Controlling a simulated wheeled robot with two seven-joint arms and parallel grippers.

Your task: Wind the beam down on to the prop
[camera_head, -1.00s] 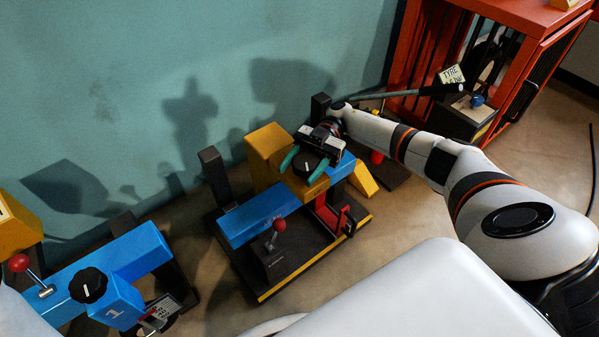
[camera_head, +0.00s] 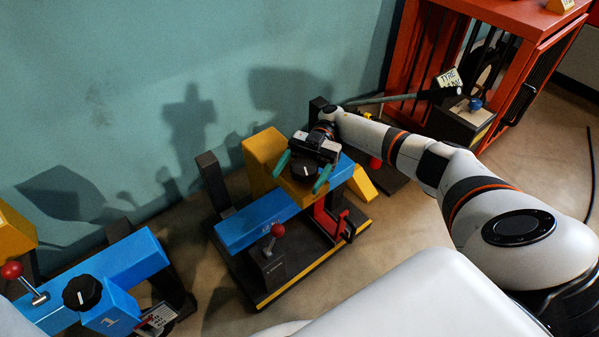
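A blue beam (camera_head: 258,222) lies slantwise across a black base with a yellow edge, in the middle of the view. A black knob (camera_head: 305,172) with a white mark sits on top of the beam, towards its right end. My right gripper (camera_head: 303,180) is over the knob, its two green fingers spread on either side of it. The fingers look open, with a little room to the knob. A red upright piece (camera_head: 327,217), perhaps the prop, stands below the beam's right part; whether it touches the beam cannot be told. My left gripper is not in view.
A red-knobbed lever (camera_head: 277,231) stands at the base's front. A second blue beam (camera_head: 125,262), marked 1, with its own black knob (camera_head: 82,292) is at the left. A red cage (camera_head: 470,50) and a long handle (camera_head: 405,97) lie behind my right arm. The wall is close behind.

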